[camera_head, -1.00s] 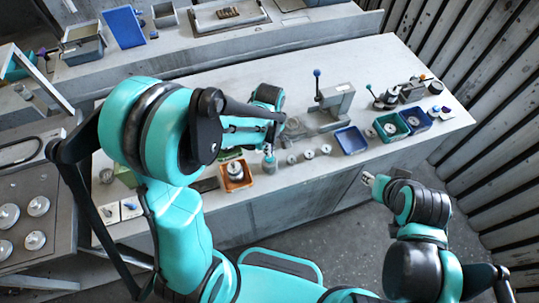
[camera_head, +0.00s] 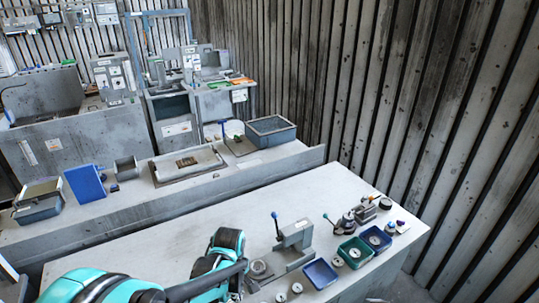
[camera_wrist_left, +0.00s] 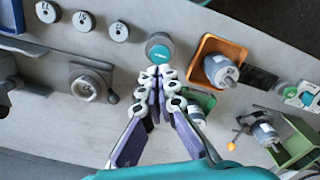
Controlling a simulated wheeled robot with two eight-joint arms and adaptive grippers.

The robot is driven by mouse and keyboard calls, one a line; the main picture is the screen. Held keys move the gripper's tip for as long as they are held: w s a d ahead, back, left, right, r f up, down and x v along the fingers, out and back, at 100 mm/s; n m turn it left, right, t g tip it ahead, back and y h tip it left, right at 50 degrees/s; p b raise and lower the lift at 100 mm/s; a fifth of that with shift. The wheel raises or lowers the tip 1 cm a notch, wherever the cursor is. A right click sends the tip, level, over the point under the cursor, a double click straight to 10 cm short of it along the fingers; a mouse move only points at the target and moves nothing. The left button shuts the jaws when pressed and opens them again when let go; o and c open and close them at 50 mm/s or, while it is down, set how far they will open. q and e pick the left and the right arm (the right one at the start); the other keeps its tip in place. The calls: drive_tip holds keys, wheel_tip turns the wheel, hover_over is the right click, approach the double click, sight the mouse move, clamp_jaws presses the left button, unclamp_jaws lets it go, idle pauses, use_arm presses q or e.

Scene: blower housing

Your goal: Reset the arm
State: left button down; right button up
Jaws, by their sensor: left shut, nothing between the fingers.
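My left gripper (camera_wrist_left: 160,72) shows in the left wrist view with its fingers together and nothing between them. Its fingertips are close to a round grey part with a teal top (camera_wrist_left: 159,47); I cannot tell whether they touch it. In the head view my left arm comes in at the bottom left over the grey workbench (camera_head: 180,247), and its fingers are not clearly seen there. My right gripper is out of the frames.
A grey press with a blue-knobbed lever (camera_head: 294,238) stands on the bench. Blue (camera_head: 321,274) and green (camera_head: 354,252) bins are to its right. In the wrist view an orange bin (camera_wrist_left: 207,45) and numbered discs (camera_wrist_left: 83,21) flank the gripper.

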use_arm(q)
drive_tip(key=shift+s+a+m+b, duration=0.15)
drive_tip(key=shift+m+b, duration=0.15)
drive_tip(key=shift+b, duration=0.1)
drive_tip(key=s+a+m+t+b, duration=0.4)
drive_tip(key=s+m+t+b, duration=0.3)
drive_tip(key=s+m+b, duration=0.3)
drive_tip(key=m+b, duration=0.2)
drive_tip(key=shift+a+b, duration=0.2)
drive_tip(key=shift+b, duration=0.2)
drive_tip(key=shift+f, duration=0.15)
